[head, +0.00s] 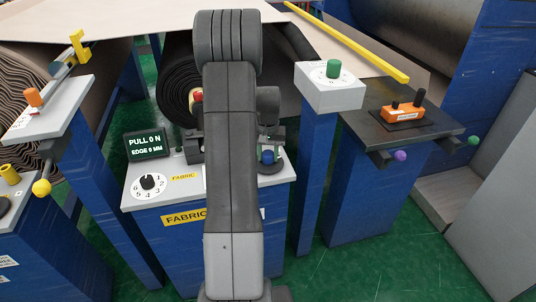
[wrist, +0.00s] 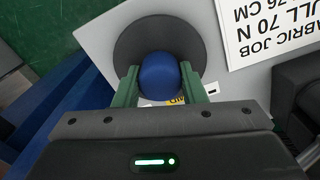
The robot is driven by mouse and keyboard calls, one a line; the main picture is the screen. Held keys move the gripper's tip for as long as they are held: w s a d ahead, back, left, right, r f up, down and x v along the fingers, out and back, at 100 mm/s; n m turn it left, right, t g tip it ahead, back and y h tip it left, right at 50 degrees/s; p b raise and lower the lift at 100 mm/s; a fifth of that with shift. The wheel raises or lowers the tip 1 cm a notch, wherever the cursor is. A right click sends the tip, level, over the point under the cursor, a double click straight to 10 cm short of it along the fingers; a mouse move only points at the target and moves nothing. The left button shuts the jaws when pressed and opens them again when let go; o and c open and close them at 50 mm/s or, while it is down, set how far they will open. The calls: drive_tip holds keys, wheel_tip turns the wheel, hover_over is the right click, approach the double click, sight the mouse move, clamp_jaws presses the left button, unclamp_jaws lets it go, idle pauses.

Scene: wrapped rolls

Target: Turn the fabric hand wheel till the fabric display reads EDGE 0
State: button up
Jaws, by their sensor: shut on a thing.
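The fabric hand wheel (head: 271,168) is a dark disc with a blue knob (head: 267,156), on the right of the fabric stand's grey top. In the wrist view my gripper (wrist: 160,82) has its two green fingers on either side of the blue knob (wrist: 160,72), shut on it. The dark disc (wrist: 132,45) lies beneath it. The fabric display (head: 147,144) reads PULL 0 N above an EDGE line in MM; its small digit looks like 0 or 9, I cannot tell which. My arm hides the middle of the stand in the head view.
A numbered dial (head: 149,184) sits below the display. A dark wrapped roll (head: 180,88) lies behind the stand. A post with a green knob (head: 334,68) and a dark table with an orange device (head: 403,112) stand to the right. A job card (wrist: 268,28) lies near the wheel.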

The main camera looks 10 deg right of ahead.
sight(268, 152)
drive_tip(key=o, duration=1)
wheel_tip(268, 152, up, 14)
drive_tip(key=shift+f, duration=0.1)
wheel_tip(268, 152, down, 14)
drive_tip(key=shift+r, duration=0.1)
idle(0.3)
drive_tip(key=shift+r, duration=0.1)
idle(0.3)
